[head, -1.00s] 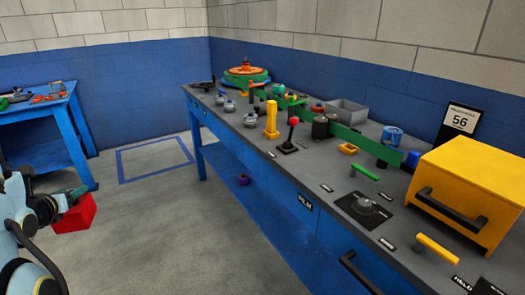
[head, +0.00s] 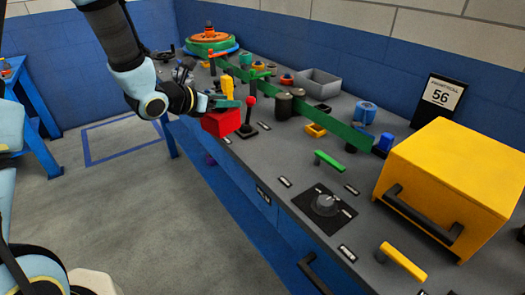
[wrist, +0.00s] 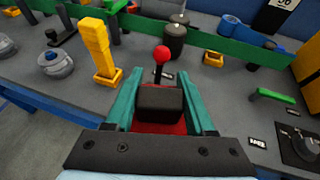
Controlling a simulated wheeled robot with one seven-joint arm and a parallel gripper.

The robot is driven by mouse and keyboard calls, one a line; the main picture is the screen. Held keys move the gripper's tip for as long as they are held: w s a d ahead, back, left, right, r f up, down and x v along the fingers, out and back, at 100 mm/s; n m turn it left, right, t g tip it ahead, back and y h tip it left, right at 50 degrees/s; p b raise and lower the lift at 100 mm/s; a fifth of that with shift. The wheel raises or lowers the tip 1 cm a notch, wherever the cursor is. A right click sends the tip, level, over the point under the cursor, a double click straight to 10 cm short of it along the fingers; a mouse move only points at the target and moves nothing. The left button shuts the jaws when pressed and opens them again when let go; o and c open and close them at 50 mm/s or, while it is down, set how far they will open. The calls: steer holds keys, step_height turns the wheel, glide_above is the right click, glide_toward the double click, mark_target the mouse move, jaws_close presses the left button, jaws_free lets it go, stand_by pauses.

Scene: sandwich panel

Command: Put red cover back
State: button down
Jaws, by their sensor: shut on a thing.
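The red cover (head: 221,123) is a red box-shaped piece held by my gripper (head: 226,103) over the front edge of the workbench. In the wrist view my gripper (wrist: 163,105) has its green fingers on both sides of a black block on top of the red cover (wrist: 150,128). In the head view the cover is just left of a joystick with a red ball knob (head: 250,103). In the wrist view the joystick (wrist: 161,55) stands beyond the cover. I cannot tell whether the cover touches the bench.
A yellow post (wrist: 98,50) stands left of the joystick. Dark cylinders (head: 284,106), a yellow square ring (head: 316,130) and a green rail (head: 345,129) lie behind. A large yellow box (head: 455,185) fills the right end. The bench top (head: 270,165) in front is fairly clear.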

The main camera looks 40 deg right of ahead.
steer(key=s+d+r+m+g, duration=0.3)
steer(key=s+d, duration=0.5)
steer(key=s, duration=0.1)
steer(key=shift+g, duration=0.3)
steer(key=f+p, duration=0.1)
steer(key=f, duration=0.2)
steer(key=f+p, duration=0.1)
steer(key=f, duration=0.5)
steer(key=shift+s+d+f+p, duration=0.15)
steer(key=shift+s+d+p, duration=0.15)
steer(key=shift+s+p, duration=0.1)
steer(key=shift+f, duration=0.3)
steer(key=shift+f+b, duration=0.2)
steer(key=shift+b, duration=0.1)
steer(key=shift+c, duration=1.2)
jaws_free()
steer(key=shift+r, duration=0.1)
steer(key=shift+r, duration=0.1)
